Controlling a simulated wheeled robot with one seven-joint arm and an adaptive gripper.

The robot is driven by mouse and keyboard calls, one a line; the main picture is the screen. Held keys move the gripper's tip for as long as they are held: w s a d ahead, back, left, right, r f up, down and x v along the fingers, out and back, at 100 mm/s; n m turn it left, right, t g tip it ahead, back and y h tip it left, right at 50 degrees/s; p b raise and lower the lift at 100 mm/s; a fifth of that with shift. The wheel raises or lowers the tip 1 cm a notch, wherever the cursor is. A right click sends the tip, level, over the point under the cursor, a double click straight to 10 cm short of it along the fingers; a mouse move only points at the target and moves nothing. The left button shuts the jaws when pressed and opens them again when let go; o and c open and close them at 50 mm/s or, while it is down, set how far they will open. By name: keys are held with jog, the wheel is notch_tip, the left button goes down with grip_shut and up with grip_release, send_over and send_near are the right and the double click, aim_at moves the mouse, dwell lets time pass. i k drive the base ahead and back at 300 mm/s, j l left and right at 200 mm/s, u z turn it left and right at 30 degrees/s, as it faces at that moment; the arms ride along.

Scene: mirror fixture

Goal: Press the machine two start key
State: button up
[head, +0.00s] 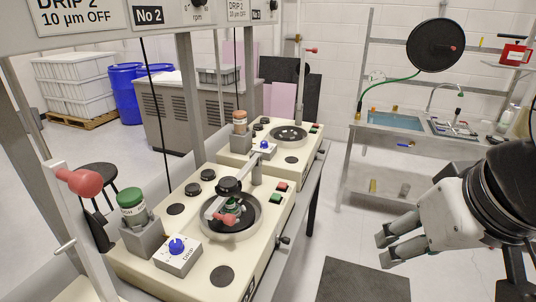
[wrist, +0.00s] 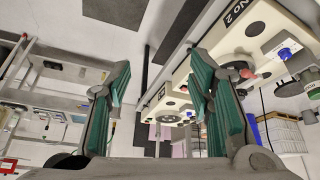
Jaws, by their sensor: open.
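Machine two is the nearer cream machine (head: 205,250), with a "2" on its front edge. A green key (head: 275,198) and a red key (head: 282,186) sit on its top, near the right edge. I take the green one as the start key, though I read no label on it. In the wrist view, machine two (wrist: 215,45) appears inverted with "No 2" on its side; I cannot make out the keys there. My gripper (head: 385,249) is open and empty, to the right of the machine and clear of it. Its two fingers stand apart in the wrist view (wrist: 160,65).
A second cream machine (head: 315,150) with its own red and green keys stands behind. A handle (head: 284,240) sticks out from machine two's right side. A dark mat (head: 365,281) lies on the floor. A sink bench (head: 398,120) stands at the back right.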

aim_at(275, 197)
jog(key=i+l+u, duration=0.1)
jog(key=u, duration=0.3)
jog(key=l+u, duration=0.2)
jog(key=u, duration=0.15)
jog(key=i+l+u, duration=0.1)
jog(key=u, duration=0.3)
jog(key=i+l+u, duration=0.1)
jog(key=l+u, duration=0.15)
jog(key=l, duration=1)
jog(key=l+u, duration=0.25)
jog(key=l, duration=1)
